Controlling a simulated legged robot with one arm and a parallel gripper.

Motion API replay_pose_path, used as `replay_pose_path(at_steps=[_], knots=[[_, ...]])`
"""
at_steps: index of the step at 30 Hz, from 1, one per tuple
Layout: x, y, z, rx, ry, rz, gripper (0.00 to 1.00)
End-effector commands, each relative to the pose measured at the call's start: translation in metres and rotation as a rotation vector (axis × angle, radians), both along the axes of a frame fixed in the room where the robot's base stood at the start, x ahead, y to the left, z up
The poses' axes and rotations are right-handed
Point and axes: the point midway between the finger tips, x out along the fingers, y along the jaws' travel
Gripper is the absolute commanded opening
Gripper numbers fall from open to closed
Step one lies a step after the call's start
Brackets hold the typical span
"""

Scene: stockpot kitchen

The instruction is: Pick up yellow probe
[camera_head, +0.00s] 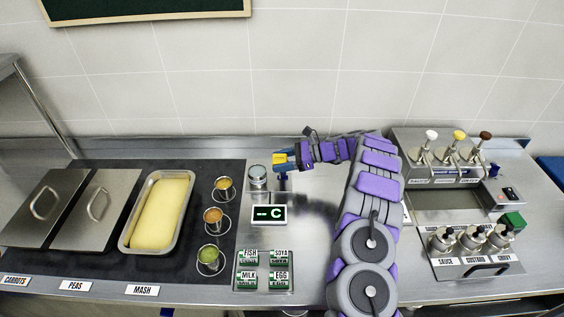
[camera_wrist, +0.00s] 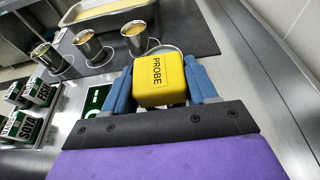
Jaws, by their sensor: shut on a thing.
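The yellow probe (camera_wrist: 160,80) is a block with a black "PROBE" label, gripped between the two blue fingers of my gripper (camera_wrist: 161,92) in the wrist view. In the head view the yellow probe (camera_head: 280,158) shows at the tip of my gripper (camera_head: 285,160), beside the round metal canister (camera_head: 257,177) and above the display reading "-- C" (camera_head: 269,214). Whether the probe still touches a holder below it is hidden.
Several cups (camera_head: 213,216) and a mash tray (camera_head: 160,213) stand left on the dark mat. Green-and-white label blocks (camera_head: 264,270) sit in front. A sauce pump station (camera_head: 455,165) stands right. The tiled wall (camera_head: 300,70) is close behind.

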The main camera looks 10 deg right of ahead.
Motion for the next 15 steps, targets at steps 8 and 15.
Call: replay_pose_path(at_steps=[8,15], knots=[[0.0,-0.004,0.011,0.003,0.0,-0.002,0.26],[0.0,-0.003,0.063,0.001,-0.004,-0.001,0.26]])
